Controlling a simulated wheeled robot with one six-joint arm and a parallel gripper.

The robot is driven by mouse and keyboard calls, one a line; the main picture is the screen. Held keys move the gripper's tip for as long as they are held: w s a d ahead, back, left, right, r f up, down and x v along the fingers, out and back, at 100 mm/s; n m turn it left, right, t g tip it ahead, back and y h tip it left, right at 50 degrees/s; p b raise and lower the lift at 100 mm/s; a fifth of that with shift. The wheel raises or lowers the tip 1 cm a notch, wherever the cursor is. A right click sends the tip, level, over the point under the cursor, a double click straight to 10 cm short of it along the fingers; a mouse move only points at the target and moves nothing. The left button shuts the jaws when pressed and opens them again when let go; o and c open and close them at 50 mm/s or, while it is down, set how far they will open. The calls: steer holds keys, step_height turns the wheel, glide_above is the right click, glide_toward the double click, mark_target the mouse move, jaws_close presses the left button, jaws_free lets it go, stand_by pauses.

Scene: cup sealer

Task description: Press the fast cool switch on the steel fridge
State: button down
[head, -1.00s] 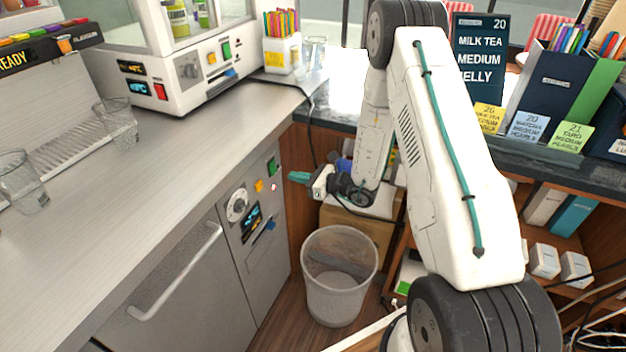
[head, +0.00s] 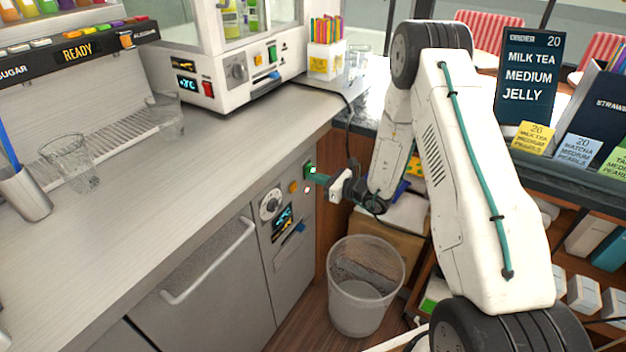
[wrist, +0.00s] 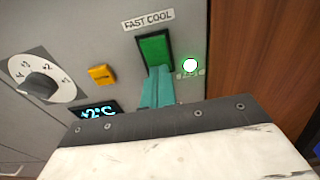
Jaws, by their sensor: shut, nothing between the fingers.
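The steel fridge (head: 212,282) stands under the counter, with a control panel on its right side. The fast cool switch (wrist: 155,50) is a green rocker below a "FAST COOL" label in the wrist view. It also shows in the head view (head: 309,169). A round lamp (wrist: 190,65) to its right glows bright white. My gripper (wrist: 158,74) has teal fingers, shut and empty. Their tips overlap the lower edge of the switch in the wrist view and are right at it in the head view (head: 318,178). I cannot tell whether they press it.
An orange button (wrist: 102,74), a dial (wrist: 42,82) and a display reading +2°C (wrist: 97,112) are left of the switch. A wooden panel (wrist: 260,60) is to its right. A bin (head: 366,305) stands below my arm. The counter (head: 190,185) overhangs the panel.

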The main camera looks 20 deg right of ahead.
steer(key=shift+d, duration=0.1)
steer(key=f+v, duration=0.3)
steer(key=v, duration=1)
steer(key=shift+s+d, duration=0.3)
steer(key=shift+s, duration=0.05)
